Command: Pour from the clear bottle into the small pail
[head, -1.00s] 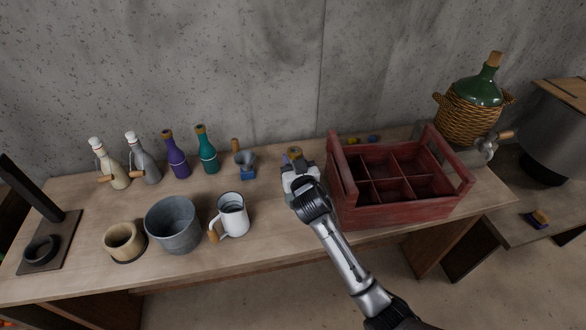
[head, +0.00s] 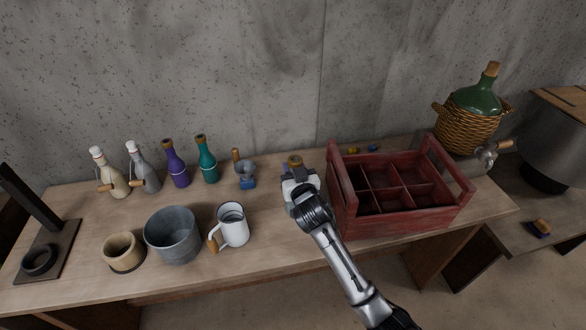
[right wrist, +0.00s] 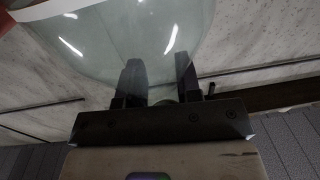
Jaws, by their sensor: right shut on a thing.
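The clear bottle (right wrist: 130,35) fills the top of the right wrist view as pale see-through glass. In the head view only its brown top (head: 294,161) shows clearly; my right gripper (head: 299,183) hides most of the rest. My right gripper is shut on the bottle, its dark fingers showing in the wrist view (right wrist: 160,82). I cannot tell whether the bottle touches the table. The small pail (head: 173,236), grey metal and open at the top, stands upright near the table's front edge, left of the gripper. My left gripper is not in view.
A white mug (head: 233,228) stands between pail and gripper. A wooden cup (head: 122,252) is left of the pail. Several bottles, including a teal one (head: 208,165), and a blue-grey tool (head: 246,174) line the back. A red crate (head: 400,220) stands close right of the gripper.

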